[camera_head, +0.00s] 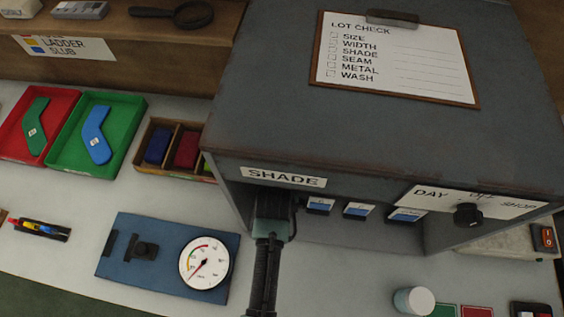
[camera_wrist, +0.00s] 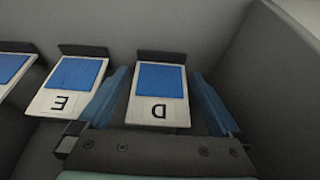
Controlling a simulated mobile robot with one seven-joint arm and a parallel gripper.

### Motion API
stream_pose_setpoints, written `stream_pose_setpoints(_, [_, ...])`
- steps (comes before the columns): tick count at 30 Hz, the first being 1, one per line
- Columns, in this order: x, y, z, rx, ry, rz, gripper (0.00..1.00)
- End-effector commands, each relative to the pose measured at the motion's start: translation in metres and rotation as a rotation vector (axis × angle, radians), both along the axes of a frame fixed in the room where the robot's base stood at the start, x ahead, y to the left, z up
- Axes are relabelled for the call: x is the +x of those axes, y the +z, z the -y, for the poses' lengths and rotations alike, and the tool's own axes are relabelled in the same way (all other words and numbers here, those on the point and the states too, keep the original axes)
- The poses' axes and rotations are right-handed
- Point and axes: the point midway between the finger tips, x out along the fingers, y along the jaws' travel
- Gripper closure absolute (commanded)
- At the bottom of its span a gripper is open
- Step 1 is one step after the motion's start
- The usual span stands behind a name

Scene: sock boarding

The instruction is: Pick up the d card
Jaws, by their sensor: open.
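The d card (camera_wrist: 150,113) is white with a blue patch and a letter D, upside down in the wrist view. It stands in front of a dark backing piece. My gripper (camera_wrist: 160,78) is open, with one blue finger on each side of the card; whether either touches it I cannot tell. In the head view my gripper (camera_head: 272,208) reaches into the left part of the grey SHADE box (camera_head: 235,120) and seems to hide the d card. The e card (camera_wrist: 62,103) is just left of the left finger in the wrist view.
Another blue-and-white card (camera_wrist: 12,70) is at the wrist view's left edge. The box wall (camera_wrist: 245,80) rises close to the right finger. A gauge (camera_head: 206,262) on a blue plate stands left of my arm. A knob (camera_head: 467,215) is on the box's right front.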

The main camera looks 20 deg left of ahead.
Motion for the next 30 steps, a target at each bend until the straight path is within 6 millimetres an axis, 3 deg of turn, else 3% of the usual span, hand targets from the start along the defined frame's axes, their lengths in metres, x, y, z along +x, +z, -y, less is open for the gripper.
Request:
stream_pose_setpoints(5, [0.0001, 0.0000, 0.0000, 0.000, 0.000, 0.000, 0.00])
stream_pose_setpoints(6, [0.0000, 0.0000, 0.0001, 0.000, 0.000, 0.000, 0.04])
stream_pose_setpoints(19, [-0.0002, 0.0001, 0.0000, 0.000, 0.000, 0.000, 0.78])
stream_pose_setpoints(30, [0.0002, 0.0050, 0.0000, 0.001, 0.000, 0.002, 0.79])
